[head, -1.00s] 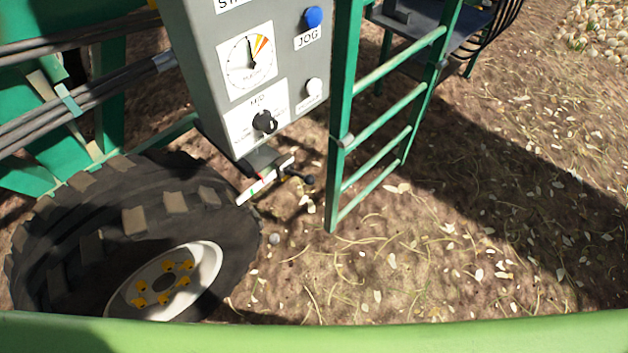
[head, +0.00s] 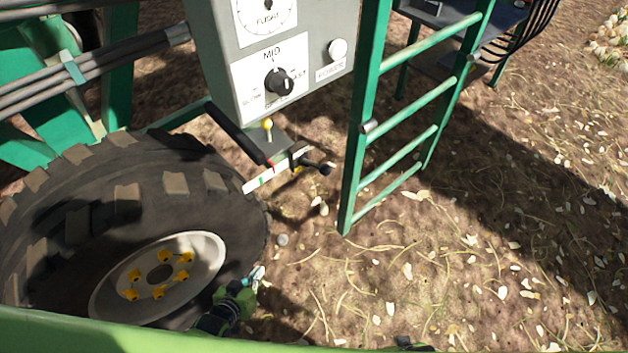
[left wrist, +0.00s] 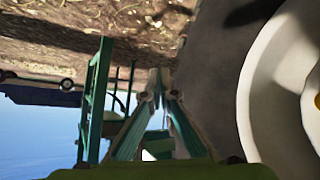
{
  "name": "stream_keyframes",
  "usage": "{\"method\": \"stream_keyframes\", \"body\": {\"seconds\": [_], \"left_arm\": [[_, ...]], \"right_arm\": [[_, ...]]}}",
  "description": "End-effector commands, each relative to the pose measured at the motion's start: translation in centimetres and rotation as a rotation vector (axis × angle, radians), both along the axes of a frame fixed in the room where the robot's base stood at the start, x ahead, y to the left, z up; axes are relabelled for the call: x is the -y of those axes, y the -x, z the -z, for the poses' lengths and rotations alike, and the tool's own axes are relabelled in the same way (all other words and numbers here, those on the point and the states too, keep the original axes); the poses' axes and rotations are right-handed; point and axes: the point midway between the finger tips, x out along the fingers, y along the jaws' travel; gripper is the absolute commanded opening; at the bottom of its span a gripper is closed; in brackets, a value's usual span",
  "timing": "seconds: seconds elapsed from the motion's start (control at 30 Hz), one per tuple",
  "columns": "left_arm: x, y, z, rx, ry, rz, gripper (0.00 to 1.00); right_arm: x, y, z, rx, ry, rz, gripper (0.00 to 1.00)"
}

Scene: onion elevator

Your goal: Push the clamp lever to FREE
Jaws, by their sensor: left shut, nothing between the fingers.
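Below the grey control box is a dark bracket (head: 268,144) with a small yellow-ball lever (head: 267,124) standing on it. In front of it runs a white strip (head: 268,176) with red and green marks. A black-knobbed handle (head: 318,168) sticks out at its right end. No FREE label is readable, so I cannot tell which of these is the clamp lever. My left gripper (head: 257,276) is low beside the wheel, below and apart from the bracket. Its fingers meet at the tips, shut and empty, also in the left wrist view (left wrist: 159,76). My right gripper's fingers are not visible.
A large tyre (head: 130,190) with a white hub stands left of the bracket. A green ladder (head: 362,140) stands to the right. The grey control box (head: 225,60) with a black MID knob (head: 279,82) hangs above. Open ground lies at lower right.

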Motion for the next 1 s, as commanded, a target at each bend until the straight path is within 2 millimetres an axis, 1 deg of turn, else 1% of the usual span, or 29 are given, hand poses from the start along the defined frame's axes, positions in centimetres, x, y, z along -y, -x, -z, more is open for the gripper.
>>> {"method": "stream_keyframes", "body": {"seconds": [0.03,0.1,0.17,0.2,0.27,0.3,0.37,0.4,0.53,0.6,0.7,0.83,0.9,1.0], "left_arm": [[0.5,-2.1,-0.5,0.062,0.035,-0.001,0.0],[1.5,-4.5,-2.6,0.142,0.091,0.0,0.0],[2.3,-6.3,-4.4,0.209,0.141,0.002,0.0],[2.8,-7.4,-5.7,0.253,0.174,0.004,0.0],[3.6,-8.8,-7.7,0.316,0.228,0.008,0.0],[4.2,-9.6,-9.0,0.358,0.265,0.012,0.0],[4.9,-10.6,-11.0,0.416,0.322,0.019,0.0],[5.4,-11.2,-12.4,0.456,0.36,0.025,0.0],[7.0,-12.3,-16.8,0.571,0.49,0.048,0.0],[7.7,-12.5,-19.0,0.626,0.561,0.063,0.0],[8.4,-12.3,-21.9,0.692,0.656,0.081,0.0],[9.1,-11.9,-24.8,0.751,0.753,0.102,0.0],[9.3,-11.6,-25.8,0.771,0.79,0.11,0.0],[9.4,-11.4,-26.8,0.788,0.821,0.117,0.0]], "right_arm": [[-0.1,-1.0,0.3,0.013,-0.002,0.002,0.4],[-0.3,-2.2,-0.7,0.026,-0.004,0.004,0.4],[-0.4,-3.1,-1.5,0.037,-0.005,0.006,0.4],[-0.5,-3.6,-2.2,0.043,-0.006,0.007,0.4],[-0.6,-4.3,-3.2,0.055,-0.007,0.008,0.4],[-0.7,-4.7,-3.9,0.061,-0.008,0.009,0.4],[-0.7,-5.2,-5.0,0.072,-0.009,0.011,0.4],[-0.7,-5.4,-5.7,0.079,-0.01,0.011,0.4],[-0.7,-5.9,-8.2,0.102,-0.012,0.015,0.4],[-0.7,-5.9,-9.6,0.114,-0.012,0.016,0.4],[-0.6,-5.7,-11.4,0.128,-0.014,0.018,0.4],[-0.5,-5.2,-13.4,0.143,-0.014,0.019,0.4],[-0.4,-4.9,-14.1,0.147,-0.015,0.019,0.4],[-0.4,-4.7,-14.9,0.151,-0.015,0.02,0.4]]}}
